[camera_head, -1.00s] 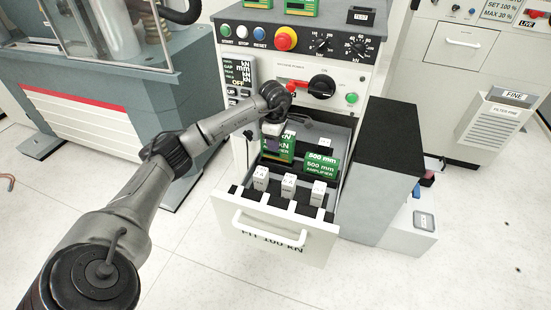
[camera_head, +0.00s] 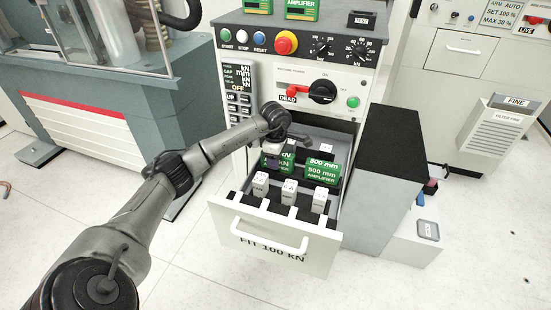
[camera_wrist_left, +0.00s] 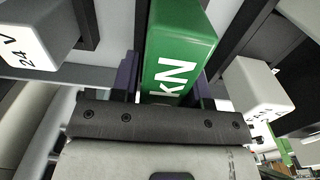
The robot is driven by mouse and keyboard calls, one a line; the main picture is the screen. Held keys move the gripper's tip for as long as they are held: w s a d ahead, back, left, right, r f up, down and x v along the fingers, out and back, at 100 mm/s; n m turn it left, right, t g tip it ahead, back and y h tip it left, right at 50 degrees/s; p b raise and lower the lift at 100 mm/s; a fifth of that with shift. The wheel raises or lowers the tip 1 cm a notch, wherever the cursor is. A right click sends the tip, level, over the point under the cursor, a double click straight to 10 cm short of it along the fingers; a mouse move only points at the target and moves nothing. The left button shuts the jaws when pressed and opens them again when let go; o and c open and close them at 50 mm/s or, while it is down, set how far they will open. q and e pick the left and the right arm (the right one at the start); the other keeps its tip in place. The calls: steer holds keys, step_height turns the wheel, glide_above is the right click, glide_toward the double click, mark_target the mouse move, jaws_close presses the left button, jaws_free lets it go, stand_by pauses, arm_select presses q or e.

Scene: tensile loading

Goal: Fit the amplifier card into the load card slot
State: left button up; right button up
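A green card lettered "kN" (camera_head: 283,162) stands at the back left of the open drawer (camera_head: 262,250). My left gripper (camera_head: 271,159) is down at this card. In the left wrist view its purple fingers (camera_wrist_left: 168,88) flank the green card (camera_wrist_left: 180,45), one on each side. I cannot tell whether they press on it. A second green card, "500 mm AMPLIFIER" (camera_head: 322,171), stands to its right in the drawer. Green amplifier fronts (camera_head: 300,9) show at the console's top edge. I cannot make out the load card slot. My right gripper is not in view.
Several white blocks (camera_head: 290,191) stand in the drawer's front row. A dark-topped cabinet (camera_head: 393,140) stands close to the drawer's right. Above the drawer are a red switch by a "DEAD" label (camera_head: 288,99) and a black knob (camera_head: 322,91). The floor in front is clear.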

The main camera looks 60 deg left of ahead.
arm_select(q)
steer(key=o, duration=0.3)
steer(key=shift+r, duration=0.35)
step_height(320, 180, up, 10)
steer(key=p, duration=0.6)
steer(key=shift+f, duration=0.1)
steer(key=shift+r+p, duration=0.55)
steer(key=shift+r, duration=0.35)
